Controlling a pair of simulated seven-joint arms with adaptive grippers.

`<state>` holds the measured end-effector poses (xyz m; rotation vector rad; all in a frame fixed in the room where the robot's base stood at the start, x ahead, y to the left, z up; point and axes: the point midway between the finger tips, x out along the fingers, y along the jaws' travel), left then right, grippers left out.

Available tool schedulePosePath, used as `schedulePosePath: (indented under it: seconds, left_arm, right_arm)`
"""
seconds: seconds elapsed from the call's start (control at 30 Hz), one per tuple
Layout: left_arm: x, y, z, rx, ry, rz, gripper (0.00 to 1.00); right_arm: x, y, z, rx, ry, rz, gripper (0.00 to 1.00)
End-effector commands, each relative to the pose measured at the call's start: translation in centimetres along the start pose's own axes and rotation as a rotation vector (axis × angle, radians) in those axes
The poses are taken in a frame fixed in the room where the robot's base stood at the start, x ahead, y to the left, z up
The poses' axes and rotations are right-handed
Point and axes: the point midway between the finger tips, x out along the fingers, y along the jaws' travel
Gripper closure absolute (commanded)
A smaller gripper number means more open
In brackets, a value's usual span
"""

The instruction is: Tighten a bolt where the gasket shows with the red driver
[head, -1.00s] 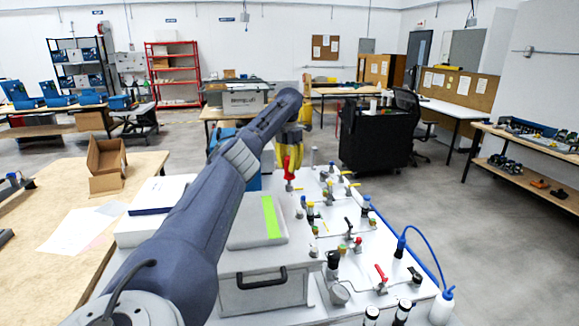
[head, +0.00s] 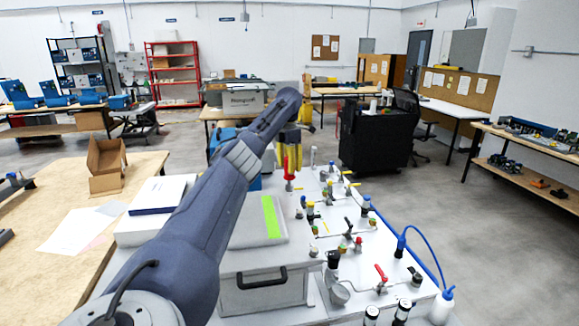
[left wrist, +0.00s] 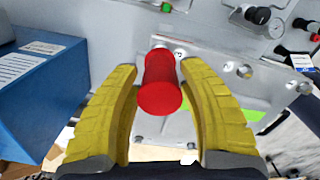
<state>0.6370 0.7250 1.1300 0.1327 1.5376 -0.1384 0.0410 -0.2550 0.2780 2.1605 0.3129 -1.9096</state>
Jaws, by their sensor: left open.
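The red driver (head: 289,166) stands about upright on the far left part of the white panel (head: 335,243) in the head view. My left gripper (head: 291,143) is at its upper end, pointing down. In the left wrist view the red driver (left wrist: 160,85) lies between the two yellow fingers of my left gripper (left wrist: 160,82). The fingers are open, with a gap on each side of the handle. Below the handle is a grey metal plate (left wrist: 215,85) with a bolt head (left wrist: 245,72) near its right side. The driver's tip is hidden, and I cannot make out a gasket. My right gripper is not in view.
Valves and fittings, including a red-handled valve (head: 381,273), crowd the panel to the right. A grey case with a green stripe (head: 271,217) stands beside my left arm. A blue box (left wrist: 40,95) is left in the wrist view. A wash bottle (head: 442,306) stands front right.

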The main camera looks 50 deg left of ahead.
Motion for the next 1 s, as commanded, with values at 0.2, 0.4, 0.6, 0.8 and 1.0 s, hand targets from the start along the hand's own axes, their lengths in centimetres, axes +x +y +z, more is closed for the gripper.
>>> schedulePosePath:
  seconds: [0.2, 0.4, 0.6, 0.8, 1.0]
  left_arm:
    - [0.05, 0.0, -0.02, -0.161, 0.001, 0.005, 0.6]
    - [0.03, -0.01, -0.01, -0.379, 0.0, 0.011, 0.6]
    - [0.01, 0.01, -0.01, -0.598, -0.001, 0.017, 0.6]
    - [0.02, 0.0, -0.02, -0.817, -0.001, 0.024, 0.6]
    - [0.02, 0.01, -0.03, -1.038, -0.001, 0.03, 0.6]
  right_arm:
    - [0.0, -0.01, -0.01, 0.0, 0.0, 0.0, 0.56]
    - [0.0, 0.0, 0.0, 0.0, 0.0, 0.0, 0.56]
    - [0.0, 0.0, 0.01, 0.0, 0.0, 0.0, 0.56]
    - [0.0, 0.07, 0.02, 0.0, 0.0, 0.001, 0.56]
    - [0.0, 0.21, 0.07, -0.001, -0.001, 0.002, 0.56]
